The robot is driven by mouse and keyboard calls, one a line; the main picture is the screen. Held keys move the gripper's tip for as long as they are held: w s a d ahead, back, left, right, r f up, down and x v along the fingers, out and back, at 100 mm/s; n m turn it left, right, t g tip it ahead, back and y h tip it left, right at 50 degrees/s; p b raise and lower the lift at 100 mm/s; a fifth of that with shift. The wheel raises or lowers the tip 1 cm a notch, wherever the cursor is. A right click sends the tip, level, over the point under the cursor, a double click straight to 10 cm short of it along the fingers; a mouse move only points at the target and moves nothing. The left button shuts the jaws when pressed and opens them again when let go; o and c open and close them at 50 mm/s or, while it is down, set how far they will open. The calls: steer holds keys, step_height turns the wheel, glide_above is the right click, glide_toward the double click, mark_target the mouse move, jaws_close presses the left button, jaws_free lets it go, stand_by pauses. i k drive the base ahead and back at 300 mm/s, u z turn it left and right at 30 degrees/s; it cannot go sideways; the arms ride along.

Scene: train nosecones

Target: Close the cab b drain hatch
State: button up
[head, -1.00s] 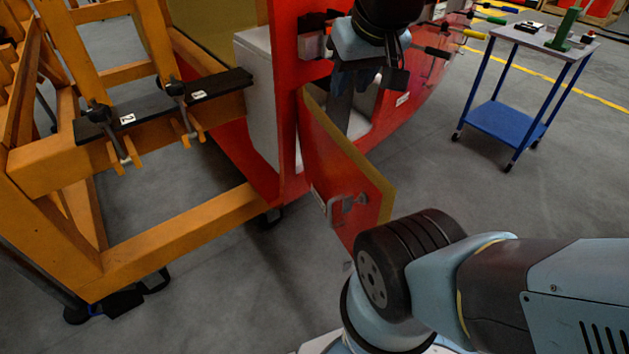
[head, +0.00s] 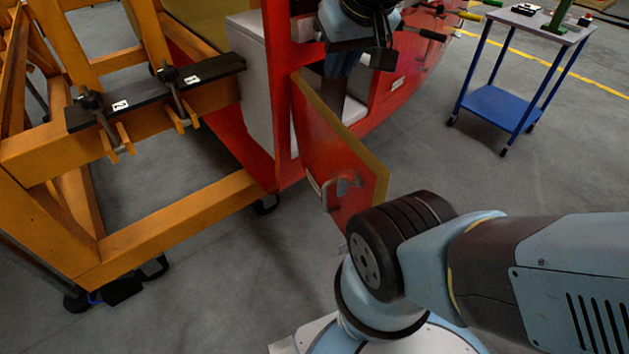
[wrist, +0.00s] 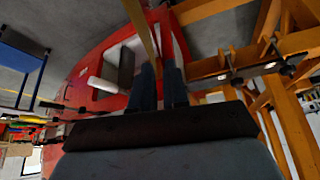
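The drain hatch (head: 325,145) is a red panel with a yellow edge and a grey handle (head: 342,188). It stands swung open from the red nosecone (head: 405,85), beside a dark opening low in its side. My gripper (head: 335,92) is at the opening, behind the hatch's upper edge, with its tips partly hidden. In the wrist view, my gripper's two fingers (wrist: 161,68) are apart with a gap between them. The hatch (wrist: 141,28) shows nearly edge-on as a yellowish strip above the fingers. I cannot tell whether they touch it.
An orange frame (head: 170,222) with black clamp bars stands at the left, close to the nosecone. A blue-legged cart (head: 500,105) stands at the upper right. The grey floor between nosecone and cart is clear. My forearm crosses the lower right.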

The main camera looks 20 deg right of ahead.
mark_target(328, 152)
steer(key=u, duration=1.35)
steer(key=i, duration=0.1)
steer(key=z, duration=2.65)
steer(key=k, duration=2.25)
steer(key=u, duration=1.05)
steer(key=i, duration=1)
